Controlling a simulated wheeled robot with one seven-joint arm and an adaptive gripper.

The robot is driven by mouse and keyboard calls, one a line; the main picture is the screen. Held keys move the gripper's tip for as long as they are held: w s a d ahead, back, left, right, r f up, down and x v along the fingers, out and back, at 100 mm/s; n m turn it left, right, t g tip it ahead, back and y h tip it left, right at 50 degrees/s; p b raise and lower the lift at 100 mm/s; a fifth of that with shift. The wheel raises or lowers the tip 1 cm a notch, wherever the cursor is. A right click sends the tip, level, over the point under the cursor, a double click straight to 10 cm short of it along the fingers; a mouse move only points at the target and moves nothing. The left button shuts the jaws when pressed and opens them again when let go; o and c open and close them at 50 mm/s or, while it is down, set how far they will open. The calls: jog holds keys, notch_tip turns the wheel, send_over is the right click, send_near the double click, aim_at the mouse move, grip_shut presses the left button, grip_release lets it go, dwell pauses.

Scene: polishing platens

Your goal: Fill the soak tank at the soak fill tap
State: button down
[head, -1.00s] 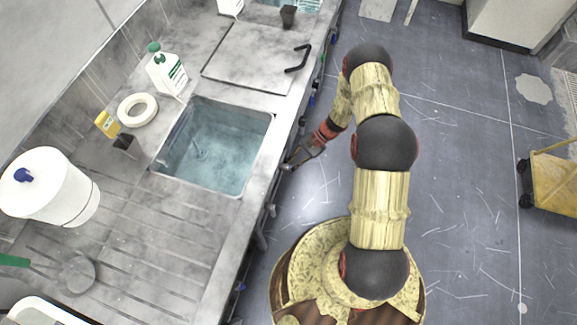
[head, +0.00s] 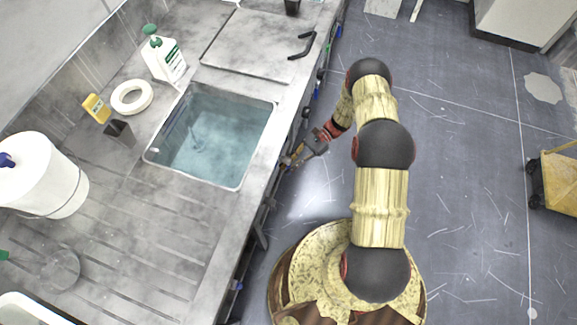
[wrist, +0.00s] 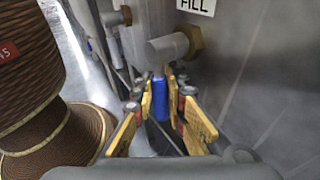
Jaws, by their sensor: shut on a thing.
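The soak tank (head: 195,177) is a rectangular sink set in the grey counter, with clear bluish water in it. My gripper (head: 290,160) is at the counter's front edge, just right of the tank in the head view. In the wrist view my gripper (wrist: 164,100) has its yellow fingers on both sides of a blue tap handle (wrist: 160,96) and is shut on it. A grey spout-like pipe with a brass nut (wrist: 190,42) sits just above, under a white label (wrist: 196,5) reading "FILL". The handle's base is partly hidden by the fingers.
A second pipe fitting (wrist: 117,17) is at upper left in the wrist view. On the counter are a pump bottle (head: 165,58), a white ring (head: 132,97), a white bucket (head: 42,175) and a lid with a black handle (head: 255,45). A yellow cart (head: 560,180) stands right; the floor between is clear.

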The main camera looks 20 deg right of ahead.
jog(key=c, duration=2.1)
grip_release()
jog(key=shift+o, duration=0.2)
jog(key=v, duration=1.2)
jog(key=shift+f, duration=0.15)
